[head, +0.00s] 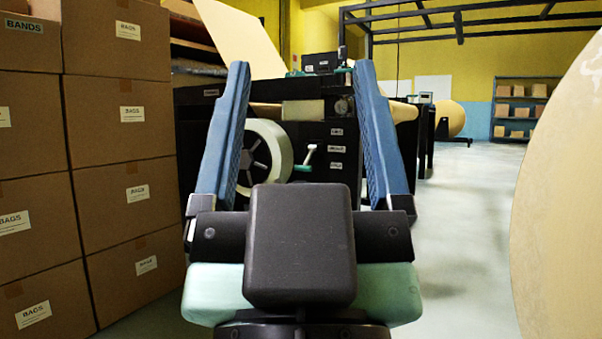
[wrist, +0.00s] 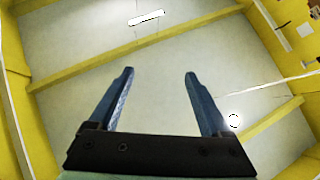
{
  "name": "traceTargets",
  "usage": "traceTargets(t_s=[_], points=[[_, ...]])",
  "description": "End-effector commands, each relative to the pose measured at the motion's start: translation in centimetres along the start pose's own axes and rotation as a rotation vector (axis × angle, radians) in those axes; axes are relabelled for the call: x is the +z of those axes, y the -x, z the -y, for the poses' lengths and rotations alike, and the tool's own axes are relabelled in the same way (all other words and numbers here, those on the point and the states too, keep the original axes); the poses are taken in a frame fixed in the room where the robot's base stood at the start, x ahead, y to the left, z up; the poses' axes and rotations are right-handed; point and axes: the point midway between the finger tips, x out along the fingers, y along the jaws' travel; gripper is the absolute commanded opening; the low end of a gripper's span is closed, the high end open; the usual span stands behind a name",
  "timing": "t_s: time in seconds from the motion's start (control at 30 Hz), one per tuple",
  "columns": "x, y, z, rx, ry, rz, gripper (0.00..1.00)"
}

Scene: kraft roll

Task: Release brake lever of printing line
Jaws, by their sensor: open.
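The printing line (head: 300,140) is a dark machine ahead in the head view, with a pale wheel or roll (head: 262,158) on its near side. The lever shows between the fingers, farther off, and is not touched. In the wrist view my gripper (wrist: 159,72) points up at the ceiling.
Stacked cardboard boxes (head: 120,150) stand close on the left. A large tan paper roll (head: 565,190) fills the right edge. Pale floor (head: 460,230) is free between the machine and that roll. A blue shelf (head: 520,110) stands at the far wall.

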Motion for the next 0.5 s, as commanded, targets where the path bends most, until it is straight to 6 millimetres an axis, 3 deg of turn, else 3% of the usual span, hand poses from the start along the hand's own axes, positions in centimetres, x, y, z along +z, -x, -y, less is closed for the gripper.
traceTargets(t_s=[0.03,0.17,0.4,0.5], points=[[-0.1,-0.1,0.0,0.0,0.0,0.0,0.7],[-0.8,-0.8,0.0,0.0,0.0,0.0,0.47],[-4.6,-4.9,-0.1,0.0,-0.002,0.001,0.03],[-6.9,-7.3,-0.1,0.0,-0.004,0.0,0.0]])
